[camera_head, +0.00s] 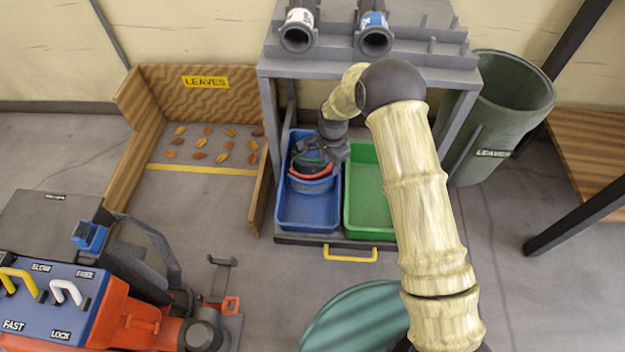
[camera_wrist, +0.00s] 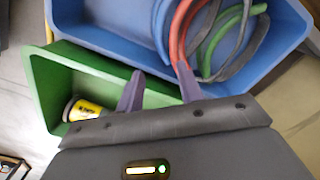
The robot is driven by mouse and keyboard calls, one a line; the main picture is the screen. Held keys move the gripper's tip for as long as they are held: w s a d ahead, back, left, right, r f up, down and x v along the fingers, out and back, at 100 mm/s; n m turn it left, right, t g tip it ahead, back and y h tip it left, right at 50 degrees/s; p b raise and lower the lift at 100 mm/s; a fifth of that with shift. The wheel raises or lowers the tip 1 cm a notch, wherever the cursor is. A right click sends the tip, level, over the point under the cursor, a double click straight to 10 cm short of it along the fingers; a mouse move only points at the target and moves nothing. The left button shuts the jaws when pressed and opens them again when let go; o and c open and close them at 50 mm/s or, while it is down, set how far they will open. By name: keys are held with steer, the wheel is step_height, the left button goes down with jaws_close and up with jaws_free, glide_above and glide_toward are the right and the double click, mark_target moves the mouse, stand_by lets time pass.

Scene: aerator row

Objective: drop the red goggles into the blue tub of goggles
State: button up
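The blue tub (camera_head: 293,218) stands under the grey rack, left of the green tub (camera_head: 362,212); it shows in the wrist view (camera_wrist: 95,17). The red goggles (camera_head: 300,176) lie among blue and green goggles in the blue tub; their red curve (camera_wrist: 177,38) shows in the wrist view. My gripper (camera_wrist: 160,69) is over the tubs with its two purple fingers apart and nothing visible between them. The right finger's tip overlaps the lower end of the red curve; I cannot tell whether they touch. In the head view my wrist partly hides the goggles.
A yellow-labelled can (camera_wrist: 86,110) lies in the green tub. The grey rack (camera_head: 365,69) stands close around my arm. A wooden leaf bay (camera_head: 200,95) is on the left, a dark green bin (camera_head: 505,100) on the right, and an orange and blue machine (camera_head: 70,290) at lower left.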

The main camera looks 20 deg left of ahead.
step_height(320, 180, up, 12)
steer(key=p, duration=0.4)
steer(key=shift+p, duration=0.4)
stand_by(0.4)
steer(key=s+d+r+n+t+p, duration=0.1)
steer(key=s+d+r+n, duration=0.15)
steer(key=d+r, duration=0.55)
steer(key=s+d+r+n+p, duration=0.1)
steer(key=s+d+r, duration=0.2)
steer(key=d+r, duration=0.5)
steer(key=s+d+r+n+t+p, duration=0.2)
steer(key=s+d+r+n, duration=0.2)
steer(key=s+d, duration=1)
step_height(320, 180, up, 38)
steer(key=p, duration=3.8)
steer(key=shift+a, duration=0.35)
